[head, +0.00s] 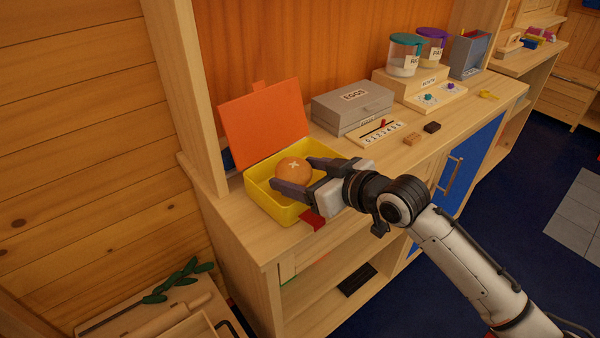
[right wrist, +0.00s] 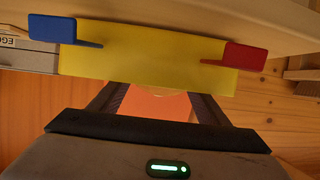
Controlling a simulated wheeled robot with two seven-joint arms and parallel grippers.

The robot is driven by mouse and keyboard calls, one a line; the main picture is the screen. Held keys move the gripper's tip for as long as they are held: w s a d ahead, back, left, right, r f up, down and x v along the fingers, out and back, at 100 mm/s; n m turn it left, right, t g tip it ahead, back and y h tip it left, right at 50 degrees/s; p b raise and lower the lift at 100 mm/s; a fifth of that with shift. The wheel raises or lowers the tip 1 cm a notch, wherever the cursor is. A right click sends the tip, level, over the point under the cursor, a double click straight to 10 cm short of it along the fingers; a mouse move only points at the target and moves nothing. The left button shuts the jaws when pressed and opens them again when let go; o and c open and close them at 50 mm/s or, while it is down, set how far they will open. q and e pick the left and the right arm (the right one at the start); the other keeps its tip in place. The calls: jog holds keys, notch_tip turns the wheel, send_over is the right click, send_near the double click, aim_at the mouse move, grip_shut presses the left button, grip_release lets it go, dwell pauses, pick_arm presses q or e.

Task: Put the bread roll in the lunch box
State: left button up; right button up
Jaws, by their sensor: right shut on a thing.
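The bread roll (head: 293,168) is round and brown with a pale cross on top. My right gripper (head: 294,174) is shut on it, one finger on each side. The lunch box (head: 266,204) is yellow, with its orange lid (head: 264,124) standing open at the back. The roll is over or inside the box's opening; I cannot tell if it touches the floor. In the right wrist view the box's yellow wall (right wrist: 150,62) hides most of the roll, and the fingers reach behind that wall. My left gripper is not in view.
A red tab (head: 312,220) sticks out at the box's front, and a blue tab (right wrist: 52,27) shows in the right wrist view. A grey egg box (head: 352,104), a number board (head: 380,134) and lidded jars (head: 404,58) stand to the right. A wooden post (head: 190,95) rises at the left.

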jog(key=shift+f, duration=0.55)
jog(key=o, duration=1.1)
jog(key=shift+f, duration=0.1)
jog(key=shift+c, duration=0.2)
jog(key=shift+r, duration=0.2)
jog(key=r+v, duration=0.1)
jog(key=v, duration=1.1)
jog(key=shift+a+r, duration=0.1)
